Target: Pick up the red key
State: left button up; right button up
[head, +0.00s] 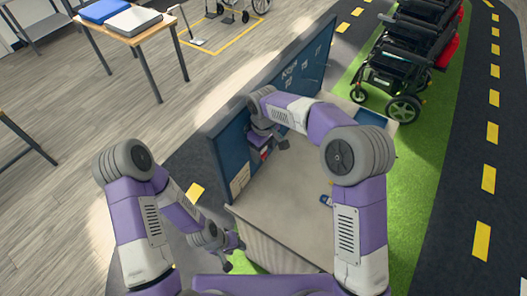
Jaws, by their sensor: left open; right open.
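My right gripper (270,146) is open, close to the blue upright board (238,148) at the back of the counter. A small red patch (264,155) shows right beside its fingers; it may be the red key, but it is too small and too covered to be sure. I cannot tell whether the fingers touch it. A small blue item (326,199), perhaps another key, lies on the counter (286,205) at the right. My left gripper (233,253) is open and empty, low beside the counter's near left edge.
A wooden table (142,34) with blue and grey flat items stands at the upper left. Black mobility scooters (405,60) stand on the green strip at the upper right. A dark path with yellow dashes (483,245) runs along the right. Much of the counter top is clear.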

jog(key=c, duration=1.2)
jog(key=shift+r, duration=0.2)
jog(key=shift+r+b, duration=0.15)
jog(key=shift+b, duration=0.15)
jog(key=s+d+b, duration=0.1)
jog(key=s+d, duration=0.2)
jog(key=d, duration=0.2)
jog(key=s+d+b, duration=0.1)
jog(key=s+d, duration=0.2)
jog(key=d, duration=0.2)
jog(key=s+d+b, duration=0.1)
jog(key=s+d, duration=0.3)
jog(key=d, duration=0.1)
